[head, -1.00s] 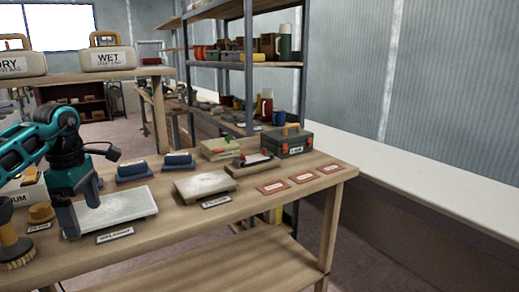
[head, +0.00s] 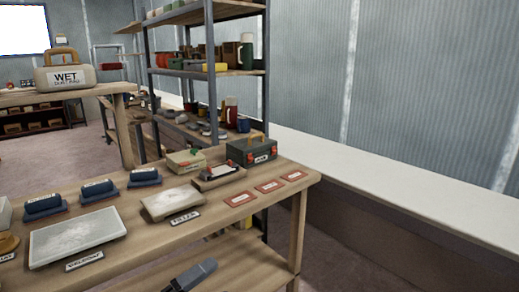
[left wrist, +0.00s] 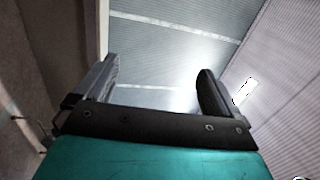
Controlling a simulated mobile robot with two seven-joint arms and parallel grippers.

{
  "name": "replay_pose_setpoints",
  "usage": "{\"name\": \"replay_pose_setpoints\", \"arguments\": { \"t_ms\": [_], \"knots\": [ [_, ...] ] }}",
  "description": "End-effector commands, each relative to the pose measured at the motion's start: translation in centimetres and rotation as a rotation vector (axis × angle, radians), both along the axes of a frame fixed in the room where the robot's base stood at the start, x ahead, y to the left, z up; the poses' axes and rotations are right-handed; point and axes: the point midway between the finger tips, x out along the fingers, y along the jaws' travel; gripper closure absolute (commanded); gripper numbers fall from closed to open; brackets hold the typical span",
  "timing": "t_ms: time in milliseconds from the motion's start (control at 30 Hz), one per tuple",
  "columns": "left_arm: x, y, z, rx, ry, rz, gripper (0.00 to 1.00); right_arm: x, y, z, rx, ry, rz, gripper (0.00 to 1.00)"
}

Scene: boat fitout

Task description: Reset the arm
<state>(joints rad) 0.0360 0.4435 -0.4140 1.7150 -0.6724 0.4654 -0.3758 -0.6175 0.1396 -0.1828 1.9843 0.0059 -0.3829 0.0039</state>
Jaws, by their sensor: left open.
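My left gripper (left wrist: 157,68) is open and empty in the left wrist view. Its two dark fingers stand apart, with only corrugated panels and bare surfaces beyond them. In the head view a dark grey gripper part of mine (head: 195,275) shows at the bottom edge, in front of the workbench (head: 285,212). It looks like a finger of the left gripper; the rest of that arm is out of frame. It appears clear of the objects on the bench. My right gripper is not seen.
On the bench are a white-topped tray (head: 78,240), a smaller pale slab (head: 172,203), several blue blocks (head: 98,190), red-framed cards (head: 240,199) and a dark toolbox (head: 250,150). A shelf rack (head: 210,75) stands behind. A long white ledge (head: 400,175) runs right.

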Motion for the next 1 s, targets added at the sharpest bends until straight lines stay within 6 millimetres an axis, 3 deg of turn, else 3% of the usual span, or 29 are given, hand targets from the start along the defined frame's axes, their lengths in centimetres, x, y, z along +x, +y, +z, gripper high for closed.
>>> {"name": "replay_pose_setpoints", "arguments": {
  "t_ms": [167,300,400,500,633,1000],
  "knots": [
    [-2.8,4.0,-5.5,-0.424,0.539,0.313,0.03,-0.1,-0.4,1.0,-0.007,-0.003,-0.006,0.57],
    [-7.4,6.8,-11.2,-0.702,0.926,0.542,0.03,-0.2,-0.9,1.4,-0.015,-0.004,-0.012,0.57],
    [-11.1,7.8,-14.3,-0.848,1.137,0.671,0.03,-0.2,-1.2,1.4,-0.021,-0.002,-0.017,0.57],
    [-13.9,8.3,-16.2,-0.941,1.274,0.756,0.03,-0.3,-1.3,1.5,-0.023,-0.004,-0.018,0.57],
    [-15.5,8.5,-17.2,-0.993,1.348,0.801,0.03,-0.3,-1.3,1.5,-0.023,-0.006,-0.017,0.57],
    [-15.6,8.5,-17.4,-0.993,1.353,0.804,0.03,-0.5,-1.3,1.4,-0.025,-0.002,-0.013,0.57]
  ]
}}
